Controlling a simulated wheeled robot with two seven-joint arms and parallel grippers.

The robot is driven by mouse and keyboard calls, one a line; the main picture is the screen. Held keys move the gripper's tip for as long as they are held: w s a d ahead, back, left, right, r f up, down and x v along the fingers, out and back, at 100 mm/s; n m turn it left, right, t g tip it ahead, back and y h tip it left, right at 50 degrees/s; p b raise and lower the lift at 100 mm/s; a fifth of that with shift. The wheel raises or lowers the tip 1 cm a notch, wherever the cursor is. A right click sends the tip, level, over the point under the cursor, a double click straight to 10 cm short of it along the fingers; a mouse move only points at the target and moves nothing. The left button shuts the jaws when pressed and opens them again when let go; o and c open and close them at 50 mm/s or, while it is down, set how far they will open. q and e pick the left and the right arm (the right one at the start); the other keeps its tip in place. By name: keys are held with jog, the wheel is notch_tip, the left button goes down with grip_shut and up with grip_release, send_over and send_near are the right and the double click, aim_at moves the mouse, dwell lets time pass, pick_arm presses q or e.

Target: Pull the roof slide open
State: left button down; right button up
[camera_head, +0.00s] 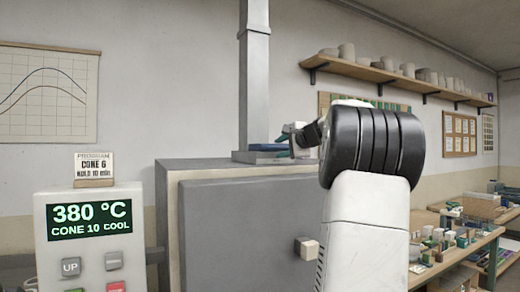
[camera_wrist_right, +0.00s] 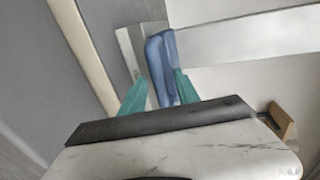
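The grey kiln (camera_head: 250,225) stands in the middle of the head view. On its top, at the foot of the square flue (camera_head: 254,80), lies a flat dark-blue piece (camera_head: 262,147), which seems to be the roof slide. My right gripper (camera_head: 287,140) reaches to its right end. In the right wrist view a blue handle (camera_wrist_right: 160,60) stands by a pale metal plate (camera_wrist_right: 130,42). The teal fingers of my right gripper (camera_wrist_right: 161,80) lie on either side of this handle, tips close to it; whether they press on it is unclear. My left gripper is out of view.
A control panel (camera_head: 90,245) reading 380 °C stands at the left. A pale knob (camera_head: 307,249) sticks out of the kiln front. Shelves of pots (camera_head: 380,72) hang on the wall, and a cluttered workbench (camera_head: 455,250) stands at the right.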

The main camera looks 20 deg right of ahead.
jog(key=shift+w, duration=0.1)
grip_shut()
dwell(1.4)
